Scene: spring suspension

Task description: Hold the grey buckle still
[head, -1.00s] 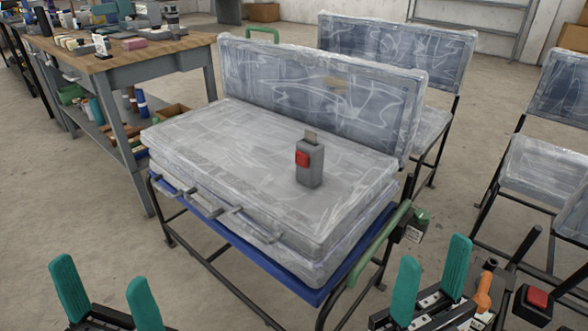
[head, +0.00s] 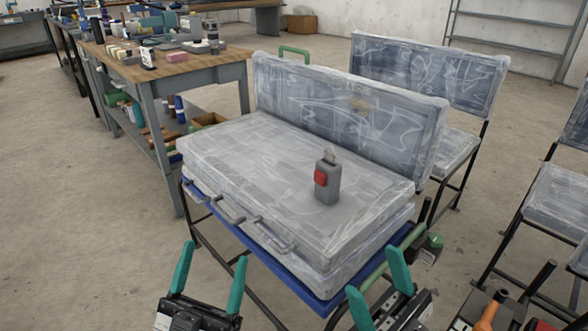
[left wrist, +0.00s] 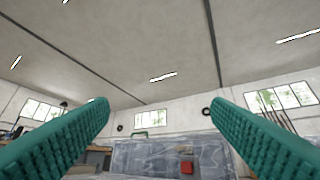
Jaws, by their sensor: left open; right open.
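The grey buckle (head: 328,183) with a red button stands upright on the plastic-wrapped seat cushion (head: 235,150), right of its middle. A short metal tongue-like piece sticks out of its top. The buckle's red button (left wrist: 187,167) shows low in the left wrist view. My left gripper (head: 213,266) is open and empty, in front of the seat and left of the buckle. It shows in the left wrist view with its teal fingers wide apart. My right gripper (head: 378,285) is open and empty, near the seat's front right corner. Neither gripper touches the buckle.
A wrapped backrest (head: 340,115) rises behind the buckle. Metal handles (head: 272,236) line the cushion's front edge, and a green armrest (head: 400,250) runs along the right side. A workbench (head: 170,70) with tools stands at the left. More wrapped chairs (head: 425,85) stand behind and right.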

